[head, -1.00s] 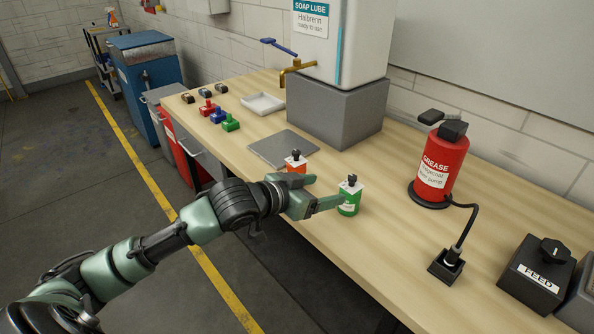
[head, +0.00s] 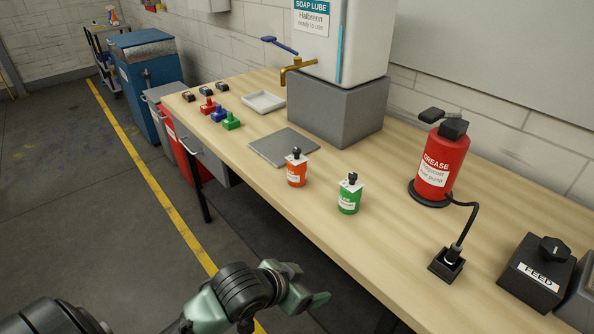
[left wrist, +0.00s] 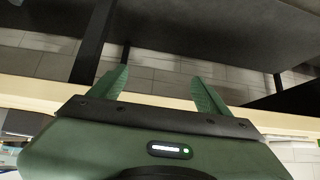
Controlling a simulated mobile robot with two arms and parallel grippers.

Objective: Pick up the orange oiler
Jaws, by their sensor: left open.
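The orange oiler (head: 297,174) stands upright on the wooden bench, with a white label and a black top. A green oiler (head: 349,197) stands upright to its right, nearer the camera. My left gripper (head: 308,286) is in front of the bench's front edge, below and apart from both oilers in the head view. In the left wrist view its two green fingers (left wrist: 160,88) are spread with nothing between them. Neither oiler can be made out in the left wrist view. My right gripper is not in view.
A grey plate (head: 283,147) lies just behind the orange oiler. Red, blue and green small items (head: 219,115) and a white tray (head: 263,102) are farther back. A red grease pump (head: 440,165) and a FEED box (head: 537,272) stand right.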

